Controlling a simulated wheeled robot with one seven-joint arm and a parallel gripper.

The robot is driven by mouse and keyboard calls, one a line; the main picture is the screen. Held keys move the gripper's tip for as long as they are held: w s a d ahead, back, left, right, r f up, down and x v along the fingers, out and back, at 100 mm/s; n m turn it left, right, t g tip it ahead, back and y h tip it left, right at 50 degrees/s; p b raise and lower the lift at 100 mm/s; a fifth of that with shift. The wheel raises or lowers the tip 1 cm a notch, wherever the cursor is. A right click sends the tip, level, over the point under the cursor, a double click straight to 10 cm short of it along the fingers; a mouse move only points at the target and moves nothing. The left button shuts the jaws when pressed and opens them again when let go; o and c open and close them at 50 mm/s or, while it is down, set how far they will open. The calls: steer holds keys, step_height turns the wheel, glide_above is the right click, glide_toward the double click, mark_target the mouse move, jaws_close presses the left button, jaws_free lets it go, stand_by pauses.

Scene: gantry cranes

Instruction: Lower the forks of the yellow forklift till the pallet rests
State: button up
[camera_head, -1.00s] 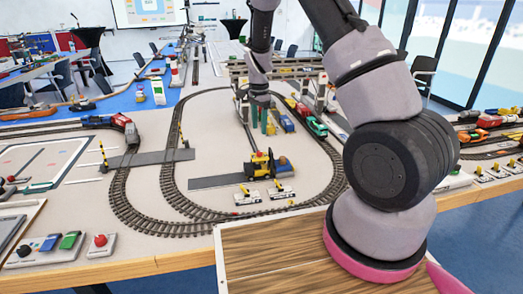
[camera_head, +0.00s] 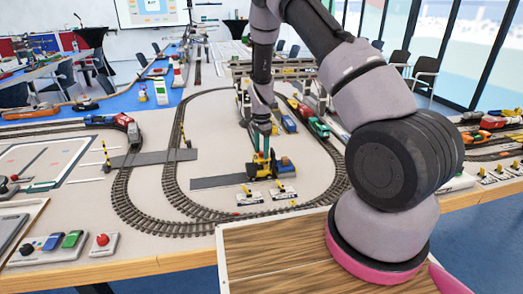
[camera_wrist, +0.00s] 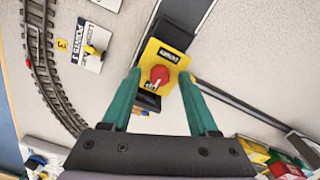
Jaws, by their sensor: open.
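The yellow forklift (camera_head: 261,167) stands on the table inside the oval track, at the right end of a dark grey strip. A brown load with blue under it (camera_head: 285,166) sits at its right side; I cannot tell whether it touches the table. In the wrist view the forklift (camera_wrist: 166,65) shows from above, with a red knob (camera_wrist: 160,75) on its yellow top. My gripper (camera_head: 262,153) is open just above the forklift. In the wrist view its green fingers (camera_wrist: 160,82) stand on either side of the knob. The forks are hidden in the wrist view.
Two small white switch panels (camera_head: 248,195) with yellow levers lie in front of the forklift. Train tracks (camera_head: 175,200) curve around it. A green locomotive (camera_head: 318,127) stands on the right track. A gantry (camera_head: 290,70) rises behind.

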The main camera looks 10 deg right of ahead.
jaws_close()
steer(key=shift+n, duration=0.4)
steer(key=n, duration=0.4)
steer(key=shift+n, duration=0.4)
steer(key=n, duration=0.4)
steer(key=shift+n, duration=0.3)
jaws_free()
steer(key=shift+r, duration=0.15)
